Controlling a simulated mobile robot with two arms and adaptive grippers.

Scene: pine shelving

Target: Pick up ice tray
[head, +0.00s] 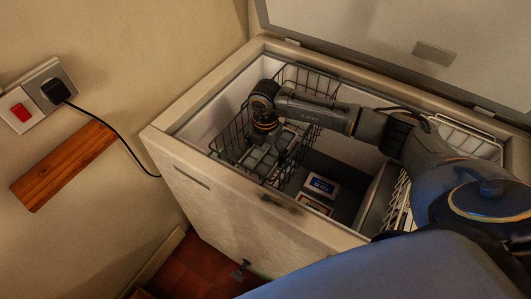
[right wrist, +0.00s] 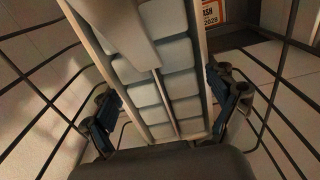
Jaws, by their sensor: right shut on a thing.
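The ice tray (head: 257,160) is a pale tray with rows of compartments, inside the wire basket (head: 222,140) at the left end of the open chest freezer. In the right wrist view the ice tray (right wrist: 177,52) runs lengthwise between my fingers, its compartments filled with pale blocks. My right gripper (head: 272,147) reaches down into the basket and is shut on the tray, with one finger (right wrist: 100,122) at its left edge and the other at its right. I cannot tell whether the tray is clear of the basket floor. My left gripper is not in view.
Boxed packages (head: 321,186) lie on the freezer floor right of the basket. Another white wire basket (head: 465,136) is at the right end. The freezer's front rim (head: 215,176) and the basket wires surround my gripper. The lid (head: 390,35) stands open behind.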

